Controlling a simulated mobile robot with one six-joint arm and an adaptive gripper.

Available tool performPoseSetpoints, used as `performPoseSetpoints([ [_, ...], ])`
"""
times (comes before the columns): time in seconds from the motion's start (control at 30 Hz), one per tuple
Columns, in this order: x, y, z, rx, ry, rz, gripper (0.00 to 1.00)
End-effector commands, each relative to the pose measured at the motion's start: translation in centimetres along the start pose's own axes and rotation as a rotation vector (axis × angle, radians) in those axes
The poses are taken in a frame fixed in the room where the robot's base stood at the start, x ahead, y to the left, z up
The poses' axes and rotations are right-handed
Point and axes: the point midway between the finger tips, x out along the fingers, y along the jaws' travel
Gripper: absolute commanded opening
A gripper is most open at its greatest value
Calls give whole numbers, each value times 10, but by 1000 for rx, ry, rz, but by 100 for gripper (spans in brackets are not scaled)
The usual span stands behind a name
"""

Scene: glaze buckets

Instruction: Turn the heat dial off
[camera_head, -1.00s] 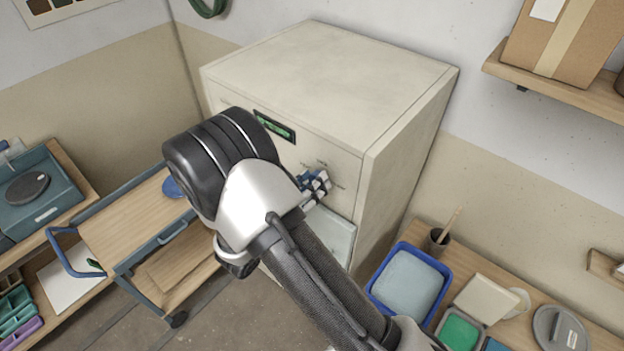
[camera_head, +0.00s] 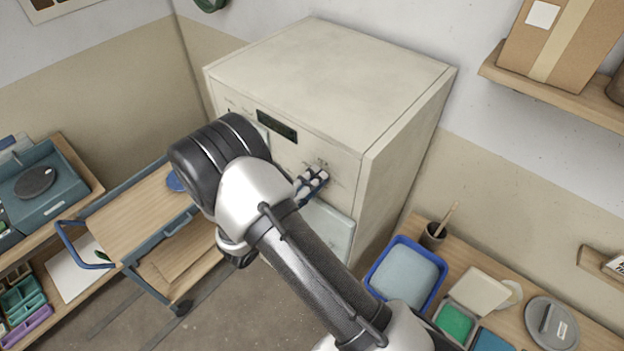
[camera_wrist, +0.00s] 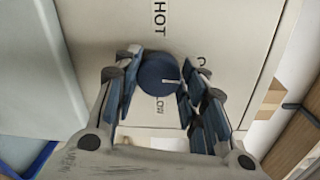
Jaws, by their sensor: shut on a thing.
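The heat dial (camera_wrist: 157,72) is a round blue knob with a white pointer mark, set on the front of a cream kiln (camera_head: 335,75). In the wrist view its pointer aims right, toward a label partly hidden by a finger. The word HOT stands above it, and a partly covered label is below. My gripper (camera_wrist: 157,88) is shut on the dial, its blue-padded fingers on either side. In the head view my gripper (camera_head: 311,184) is at the kiln's front and hides the dial. The kiln's display (camera_head: 277,126) is dark.
A wooden-topped cart (camera_head: 135,215) stands left of the kiln. At right, a bench holds a blue tub (camera_head: 438,272), a brush cup (camera_head: 432,236) and lidded containers. A cardboard box (camera_head: 562,40) sits on a wall shelf. Bare floor shows below the cart.

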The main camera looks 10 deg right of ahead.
Motion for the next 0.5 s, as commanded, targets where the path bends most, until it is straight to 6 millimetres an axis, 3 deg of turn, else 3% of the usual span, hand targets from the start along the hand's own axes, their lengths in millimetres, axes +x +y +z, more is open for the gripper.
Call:
performPoseSetpoints([
  [0.5,0,0,0,-96,5,-2,15],
])
